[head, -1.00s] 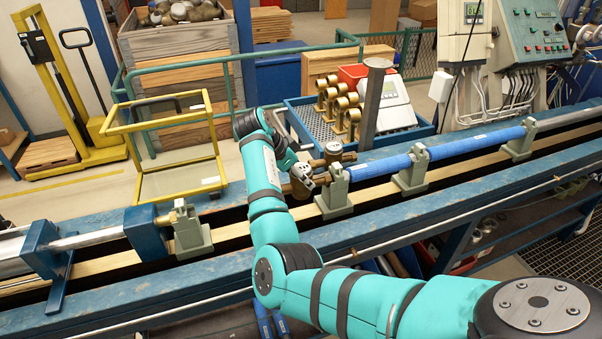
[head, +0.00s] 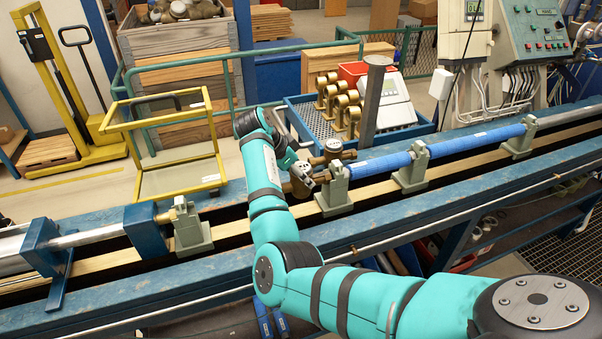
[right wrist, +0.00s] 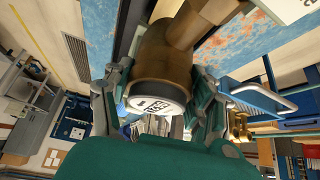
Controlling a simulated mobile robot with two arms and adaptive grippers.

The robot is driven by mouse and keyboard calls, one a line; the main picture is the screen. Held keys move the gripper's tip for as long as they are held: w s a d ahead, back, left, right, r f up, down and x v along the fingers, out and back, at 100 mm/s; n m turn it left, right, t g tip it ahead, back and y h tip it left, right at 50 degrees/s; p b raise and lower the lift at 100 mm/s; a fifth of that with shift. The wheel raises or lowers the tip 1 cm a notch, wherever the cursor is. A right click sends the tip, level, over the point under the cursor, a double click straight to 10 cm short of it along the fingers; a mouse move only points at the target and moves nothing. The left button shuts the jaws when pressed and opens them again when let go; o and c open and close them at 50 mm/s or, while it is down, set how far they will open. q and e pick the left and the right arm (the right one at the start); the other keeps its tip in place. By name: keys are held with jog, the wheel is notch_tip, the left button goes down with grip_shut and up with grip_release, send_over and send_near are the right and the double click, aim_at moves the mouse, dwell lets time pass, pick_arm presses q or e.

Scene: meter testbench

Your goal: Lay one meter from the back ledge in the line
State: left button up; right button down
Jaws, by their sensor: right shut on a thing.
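My right gripper (head: 300,170) is shut on a brass meter (head: 300,188), which hangs just left of a grey-green support (head: 334,194) at the end of the blue pipe (head: 380,163). In the right wrist view the fingers clasp the bronze body (right wrist: 165,60), its round white printed face (right wrist: 158,105) between them. A second brass meter (head: 332,152) sits behind on the back ledge (head: 232,198). A brass fitting (head: 180,204) at the left support (head: 190,235) faces the gap in the line. Whether the held meter touches the line is unclear. My left gripper is not in view.
A blue tray (head: 425,130) with several brass fittings (head: 338,103) and a white device (head: 395,103) stands behind the ledge, beside a grey post (head: 371,100). A yellow frame (head: 219,160) stands back left. The gap between the left support and held meter is open.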

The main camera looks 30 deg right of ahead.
dwell(0.3)
jog(key=shift+c, duration=1.7)
grip_release()
jog(key=shift+f, duration=0.15)
notch_tip(320, 180, up, 9)
jog(key=p, duration=0.8)
